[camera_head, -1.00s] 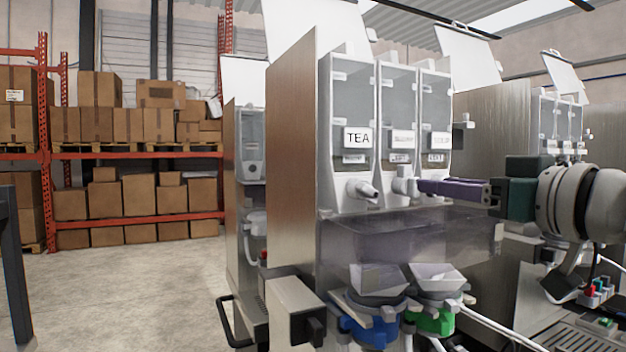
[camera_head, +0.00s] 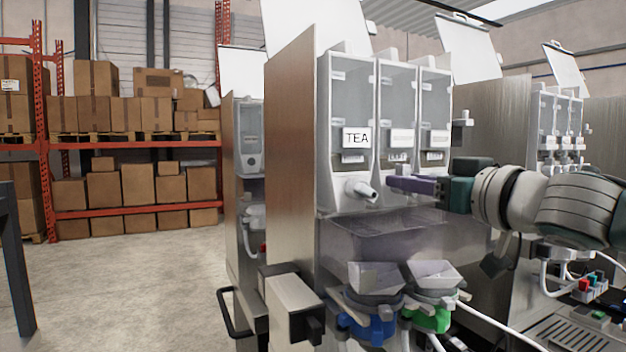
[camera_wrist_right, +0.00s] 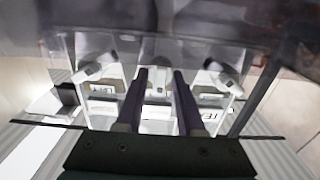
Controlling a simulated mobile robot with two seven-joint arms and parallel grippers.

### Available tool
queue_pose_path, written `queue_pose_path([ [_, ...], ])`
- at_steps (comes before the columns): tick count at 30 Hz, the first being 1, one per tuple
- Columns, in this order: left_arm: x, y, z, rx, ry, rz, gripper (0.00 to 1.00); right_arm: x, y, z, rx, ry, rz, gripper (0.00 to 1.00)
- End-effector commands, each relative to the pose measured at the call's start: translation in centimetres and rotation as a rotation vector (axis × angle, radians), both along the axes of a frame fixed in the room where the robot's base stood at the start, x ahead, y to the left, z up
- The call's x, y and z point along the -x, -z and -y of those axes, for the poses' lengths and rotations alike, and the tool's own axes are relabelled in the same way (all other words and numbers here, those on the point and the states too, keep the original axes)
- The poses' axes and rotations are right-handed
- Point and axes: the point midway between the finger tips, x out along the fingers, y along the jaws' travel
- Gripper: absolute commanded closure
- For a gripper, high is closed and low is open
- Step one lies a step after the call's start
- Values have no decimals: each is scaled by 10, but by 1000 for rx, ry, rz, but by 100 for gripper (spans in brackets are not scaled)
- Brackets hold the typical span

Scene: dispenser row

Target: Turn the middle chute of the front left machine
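The front left machine (camera_head: 292,160) has three clear canisters, the left one labelled TEA. Its left chute (camera_head: 360,188) points down to the right. The middle chute is hidden behind my right gripper in the head view. My right gripper (camera_head: 394,184) reaches in from the right, its purple fingers at the middle canister (camera_head: 398,110). In the right wrist view the fingers (camera_wrist_right: 159,78) stand apart with a gap, in front of the middle canister's lower part. Whether they touch the chute I cannot tell. My left gripper is not in view.
Below the canisters are a clear tray-like cover (camera_head: 375,238) and two mixing funnels, one with a blue base (camera_head: 375,328), one green (camera_head: 432,318). More machines (camera_head: 560,125) stand at right and behind. Shelves with boxes (camera_head: 130,115) are far left; the floor there is clear.

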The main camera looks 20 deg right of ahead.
Motion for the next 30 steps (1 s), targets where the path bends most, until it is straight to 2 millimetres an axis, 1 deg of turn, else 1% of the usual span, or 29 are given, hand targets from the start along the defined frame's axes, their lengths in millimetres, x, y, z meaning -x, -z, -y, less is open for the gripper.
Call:
queue_pose_path([
  [1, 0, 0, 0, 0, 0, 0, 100, 0, 0, 0, 0, 0, 0, 71],
  [9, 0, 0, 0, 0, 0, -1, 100, 0, 0, 0, 0, 0, 0, 100],
  [22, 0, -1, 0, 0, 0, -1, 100, 0, 0, 0, 26, 0, 2, 100],
  [26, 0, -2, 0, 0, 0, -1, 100, 0, -1, -1, 76, 0, 6, 100],
  [30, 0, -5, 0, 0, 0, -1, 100, 0, -1, -1, 165, 0, 13, 100],
])
